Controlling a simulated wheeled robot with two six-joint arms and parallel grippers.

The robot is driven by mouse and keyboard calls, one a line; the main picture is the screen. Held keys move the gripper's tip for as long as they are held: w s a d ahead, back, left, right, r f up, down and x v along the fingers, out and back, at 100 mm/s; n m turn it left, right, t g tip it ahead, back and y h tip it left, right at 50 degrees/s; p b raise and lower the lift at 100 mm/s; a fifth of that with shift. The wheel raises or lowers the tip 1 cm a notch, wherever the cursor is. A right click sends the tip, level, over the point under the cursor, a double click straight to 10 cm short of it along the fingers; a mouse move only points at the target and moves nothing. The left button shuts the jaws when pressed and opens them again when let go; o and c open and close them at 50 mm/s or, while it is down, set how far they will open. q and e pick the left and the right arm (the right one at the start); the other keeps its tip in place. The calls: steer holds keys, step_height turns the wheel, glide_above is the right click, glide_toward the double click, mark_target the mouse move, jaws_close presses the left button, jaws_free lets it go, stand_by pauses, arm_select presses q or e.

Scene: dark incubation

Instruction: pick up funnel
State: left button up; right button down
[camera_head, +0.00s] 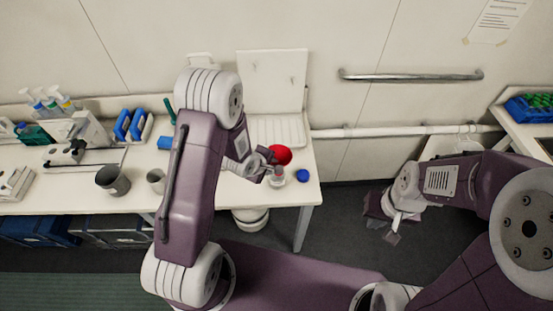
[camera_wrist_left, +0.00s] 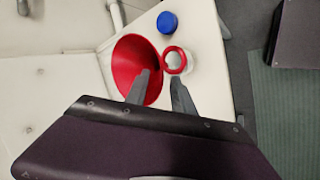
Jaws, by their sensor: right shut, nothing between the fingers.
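The red funnel (camera_head: 282,155) is near the right end of the white bench. In the left wrist view the funnel (camera_wrist_left: 128,62) shows its wide red cone. My left gripper (camera_head: 266,166) is close to it in the head view. In the left wrist view my left gripper (camera_wrist_left: 160,76) has its two fingers apart with nothing held between them. One finger overlaps the funnel's right edge and the other lies to its right; I cannot tell whether they touch it. My right gripper (camera_head: 390,226) is shut and empty, out over the floor to the right of the bench.
A small container with a red ring (camera_wrist_left: 175,60) stands beside the funnel, near a blue cap (camera_wrist_left: 168,22). A grey beaker (camera_head: 113,180), blue racks (camera_head: 131,125) and bottles (camera_head: 55,103) stand farther left. The bench's right edge is close. A wall rail (camera_head: 410,76) is behind.

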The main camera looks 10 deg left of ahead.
arm_select(q)
steer(key=shift+w+d+f, duration=0.15)
steer(key=shift+w+f, duration=0.05)
steer(key=shift+f, duration=0.1)
steer(key=shift+s+d, duration=0.1)
steer(key=shift+d, duration=0.1)
steer(key=shift+s+r, duration=0.1)
jaws_close()
steer(key=shift+a, duration=0.15)
arm_select(e)
steer(key=shift+s+d+r, duration=0.1)
steer(key=shift+s+d, duration=0.05)
steer(key=shift+s, duration=0.05)
steer(key=shift+d, duration=0.1)
